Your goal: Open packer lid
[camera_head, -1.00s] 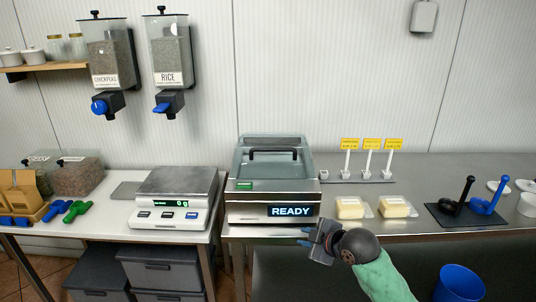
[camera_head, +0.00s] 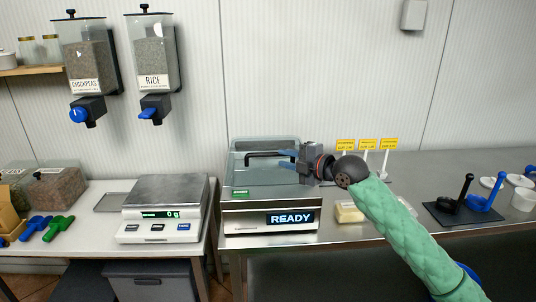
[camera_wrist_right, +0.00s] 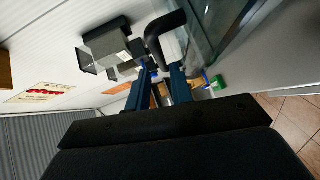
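The packer (camera_head: 270,222) stands on the counter, its display reading READY. Its clear lid (camera_head: 262,176) is down, with a black handle (camera_head: 258,154) across the top. My right gripper (camera_head: 284,159) comes in from the right at the right end of the handle. Its blue fingers are apart, one above the other in the head view. In the right wrist view the open gripper (camera_wrist_right: 162,72) points at the dark handle (camera_wrist_right: 165,24), just beyond the fingertips. I cannot tell if they touch it. My left gripper is not in view.
A scale (camera_head: 165,210) reading 0 g stands left of the packer. A pale wrapped block (camera_head: 349,212) lies to the right, partly near my arm. Yellow price tags (camera_head: 367,144) stand behind my wrist. A dark mat (camera_head: 462,217) with black and blue tools lies further right.

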